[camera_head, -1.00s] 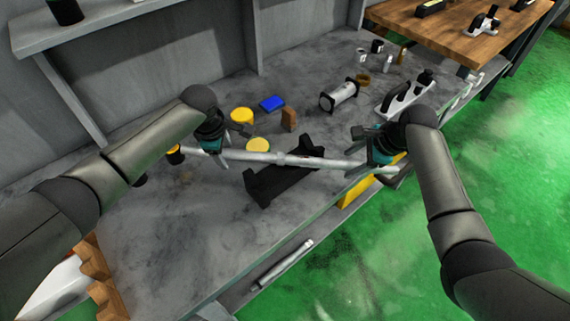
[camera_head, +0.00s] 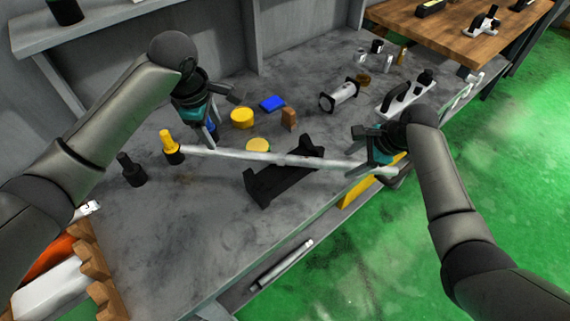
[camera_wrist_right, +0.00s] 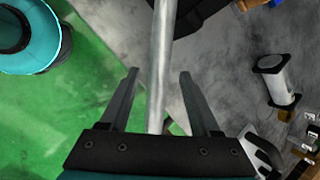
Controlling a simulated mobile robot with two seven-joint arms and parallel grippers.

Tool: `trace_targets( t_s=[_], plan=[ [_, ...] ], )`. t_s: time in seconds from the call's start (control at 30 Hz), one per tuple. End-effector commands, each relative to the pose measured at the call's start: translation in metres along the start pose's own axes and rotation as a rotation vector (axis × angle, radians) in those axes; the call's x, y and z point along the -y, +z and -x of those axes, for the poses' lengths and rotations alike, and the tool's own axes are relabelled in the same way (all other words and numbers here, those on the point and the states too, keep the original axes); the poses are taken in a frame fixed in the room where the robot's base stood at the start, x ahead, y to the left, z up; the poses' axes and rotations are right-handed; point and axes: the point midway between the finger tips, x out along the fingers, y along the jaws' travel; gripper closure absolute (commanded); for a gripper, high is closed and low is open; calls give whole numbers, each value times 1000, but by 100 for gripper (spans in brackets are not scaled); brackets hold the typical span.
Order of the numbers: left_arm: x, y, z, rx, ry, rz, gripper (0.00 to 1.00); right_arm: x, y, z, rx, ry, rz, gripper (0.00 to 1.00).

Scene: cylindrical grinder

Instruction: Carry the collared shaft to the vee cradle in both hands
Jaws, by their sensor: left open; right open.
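The collared shaft (camera_head: 240,154) is a long grey rod lying across the black vee cradle (camera_head: 267,187) on the bench; whether it is fully seated in the vees I cannot tell. My left gripper (camera_head: 213,137) is open and empty, raised above and behind the shaft's left part. My right gripper (camera_head: 374,167) is open near the shaft's right end. In the right wrist view the shaft (camera_wrist_right: 160,70) runs between the two spread fingers of the right gripper (camera_wrist_right: 157,95), with gaps on both sides.
A yellow-topped black bottle (camera_head: 172,147) stands by the shaft's left end, with a black bottle (camera_head: 130,170) beside it. Yellow tins (camera_head: 242,117), a blue box (camera_head: 272,103) and a brown block (camera_head: 289,118) sit behind. A white-and-black cylinder (camera_head: 339,95) lies further right.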

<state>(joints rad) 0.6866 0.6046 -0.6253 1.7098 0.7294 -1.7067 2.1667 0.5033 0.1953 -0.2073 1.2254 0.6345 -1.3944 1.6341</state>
Motion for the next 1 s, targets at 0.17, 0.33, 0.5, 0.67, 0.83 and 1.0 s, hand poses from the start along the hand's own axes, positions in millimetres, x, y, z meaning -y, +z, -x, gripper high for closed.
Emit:
trace_targets(
  t_s=[0.17, 0.33, 0.5, 0.67, 0.83, 1.0],
  plan=[
    [0, 0, 1, 0, 0, 0, 36, 0, -1, 17, 0, -3, 0, 36],
    [0, 0, 0, 0, 0, 0, 36, 1, -1, 47, -1, -5, 1, 36],
    [0, 0, 0, 0, 0, 0, 36, 1, 0, 80, -1, -4, 1, 36],
    [0, 0, 0, 0, 0, 0, 36, 0, -1, 105, -2, -3, 1, 36],
    [0, 0, 0, 0, 0, 0, 36, 0, 0, 117, 0, 0, -1, 36],
    [0, 0, 0, 1, 0, 0, 36, 0, 0, 119, 0, 0, 0, 36]
  ],
)
